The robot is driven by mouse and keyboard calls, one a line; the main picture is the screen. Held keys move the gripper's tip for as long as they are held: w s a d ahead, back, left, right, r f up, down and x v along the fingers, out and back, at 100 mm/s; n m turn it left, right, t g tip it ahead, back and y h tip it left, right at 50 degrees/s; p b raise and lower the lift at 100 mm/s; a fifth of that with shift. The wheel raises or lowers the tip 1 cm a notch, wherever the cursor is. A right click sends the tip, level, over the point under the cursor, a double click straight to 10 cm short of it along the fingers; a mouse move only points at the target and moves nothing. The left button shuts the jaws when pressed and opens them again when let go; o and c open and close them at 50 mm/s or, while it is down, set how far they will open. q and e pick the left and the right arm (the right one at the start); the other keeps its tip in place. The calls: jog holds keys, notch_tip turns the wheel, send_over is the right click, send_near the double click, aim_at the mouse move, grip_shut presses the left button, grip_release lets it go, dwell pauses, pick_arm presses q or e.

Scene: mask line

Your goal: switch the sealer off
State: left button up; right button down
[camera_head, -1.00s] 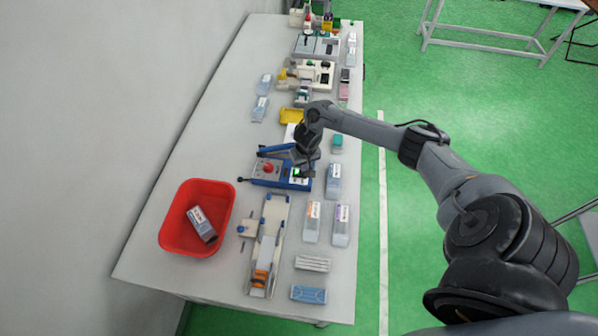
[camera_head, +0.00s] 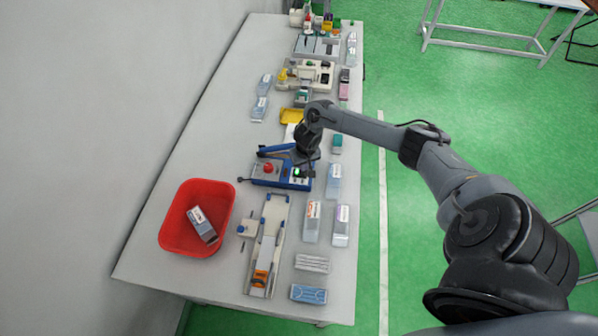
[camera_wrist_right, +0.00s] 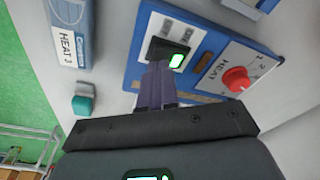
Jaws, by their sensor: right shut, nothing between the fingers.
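The blue sealer (camera_head: 262,181) sits mid-table, with a red knob (camera_head: 268,168) on its top. In the right wrist view, the red knob (camera_wrist_right: 236,79) sits on a white dial plate marked HEAT. Beside it is a black rocker switch (camera_wrist_right: 158,50) with a lit green lamp (camera_wrist_right: 176,60) and ON/OFF lettering. My right gripper (camera_wrist_right: 157,70) is shut and empty, its fingertips at the near edge of the switch. I cannot tell whether they touch it. In the head view the right gripper (camera_head: 304,166) is over the sealer's right end. My left gripper is not in view.
A red bin (camera_head: 168,232) with a pouch inside stands at the front left. A long pale fixture (camera_head: 267,240) lies in front of the sealer. Pouches (camera_head: 333,180) line the right table side. A yellow tray (camera_head: 291,115) is behind. The left table strip is mostly clear.

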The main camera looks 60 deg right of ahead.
jog(key=shift+f+b, duration=0.35)
jog(key=shift+f, duration=0.6)
dwell(0.7)
jog(key=shift+r, duration=0.1)
notch_tip(320, 180, up, 7)
jog(key=p, duration=0.9)
dwell(0.6)
